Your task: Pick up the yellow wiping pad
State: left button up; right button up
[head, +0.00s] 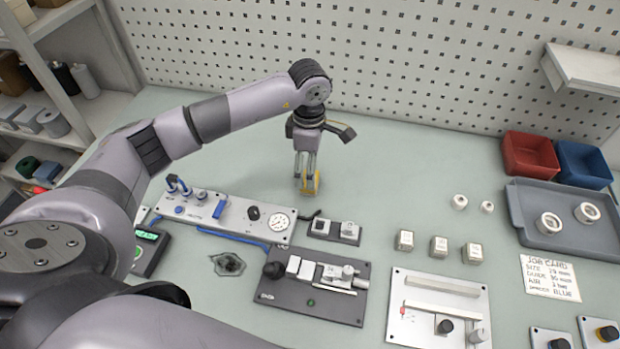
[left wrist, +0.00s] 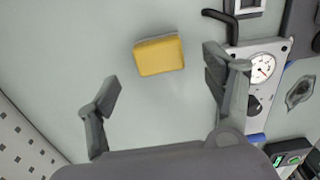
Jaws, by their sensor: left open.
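The yellow wiping pad (left wrist: 159,55) lies on the pale green bench, seen in the left wrist view between and ahead of my open left fingers. In the head view only part of the yellow pad (head: 316,183) shows, at my left fingertips. My left gripper (head: 306,176) points down at the bench behind the gauge panel. In the left wrist view the left gripper (left wrist: 162,82) has its fingers wide apart with nothing between the tips. From these views I cannot tell whether a finger touches the pad. My right gripper is not in view.
A panel with a round gauge (head: 279,222) stands just in front of the gripper. A dark fixture plate (head: 335,308) and a white fixture plate (head: 400,330) lie nearer. A grey tray (head: 520,215) and red bin (head: 530,155) are right. The bench behind the pad is clear.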

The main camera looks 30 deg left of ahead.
pick_arm(q)
notch_tip(320, 180, down, 4)
jog(key=shift+f+p, duration=0.1)
jog(key=shift+p, duration=0.95)
jog(key=shift+w+f, duration=0.1)
jog(key=shift+f, duration=0.45)
jog(key=shift+c, duration=0.6)
jog(key=c, duration=1.1)
jog(key=shift+r, duration=0.15)
notch_tip(320, 180, up, 20)
jog(key=b, duration=0.4)
